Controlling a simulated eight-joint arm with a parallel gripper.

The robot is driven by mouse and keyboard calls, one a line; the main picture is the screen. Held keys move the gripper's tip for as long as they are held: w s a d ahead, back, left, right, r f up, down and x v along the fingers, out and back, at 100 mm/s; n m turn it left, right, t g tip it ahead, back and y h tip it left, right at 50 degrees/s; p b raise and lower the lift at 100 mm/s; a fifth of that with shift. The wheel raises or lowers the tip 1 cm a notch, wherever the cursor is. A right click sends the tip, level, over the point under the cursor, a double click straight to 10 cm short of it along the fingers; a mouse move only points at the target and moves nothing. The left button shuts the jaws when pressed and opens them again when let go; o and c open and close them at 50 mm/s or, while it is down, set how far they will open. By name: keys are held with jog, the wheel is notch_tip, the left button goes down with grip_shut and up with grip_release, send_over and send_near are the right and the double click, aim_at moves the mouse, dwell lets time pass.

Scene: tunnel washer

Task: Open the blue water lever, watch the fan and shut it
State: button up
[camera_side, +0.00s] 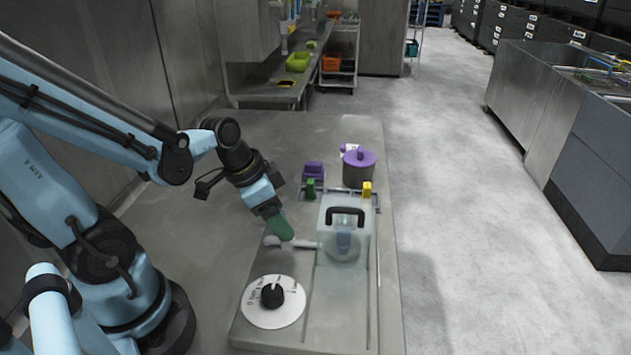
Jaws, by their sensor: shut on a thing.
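My gripper (281,230) points down at the left side of a pale, translucent housing (327,215), its green end on a light grey bar-shaped lever (304,244). It is shut on this lever, though the contact is small and partly hidden. The lever looks grey-white here rather than blue and reaches right to the housing. The housing has a black handle (345,211) and a round front with a pale blue part (343,240) inside. I cannot tell whether this part is the fan or whether it turns.
A white dial with a black knob (271,296) lies at the front left of the bench (340,130). Behind the housing stand a purple-lidded pot (358,172), a purple block (313,171), a green piece (310,189) and a yellow piece (367,189). The floor at right is clear.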

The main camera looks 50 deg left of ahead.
jog(key=m+h, duration=0.1)
jog(key=m, duration=0.1)
jog(key=w+m+g, duration=0.1)
jog(key=m, duration=0.2)
jog(key=shift+w+d+h, duration=0.1)
jog(key=shift+w+h, duration=0.1)
jog(key=shift+h, duration=0.2)
jog(key=shift+m, duration=0.3)
jog(key=o, duration=1)
jog(key=shift+r, duration=0.1)
jog(key=shift+v, duration=5.95)
jog(key=shift+w, duration=0.1)
jog(key=shift+x, duration=6)
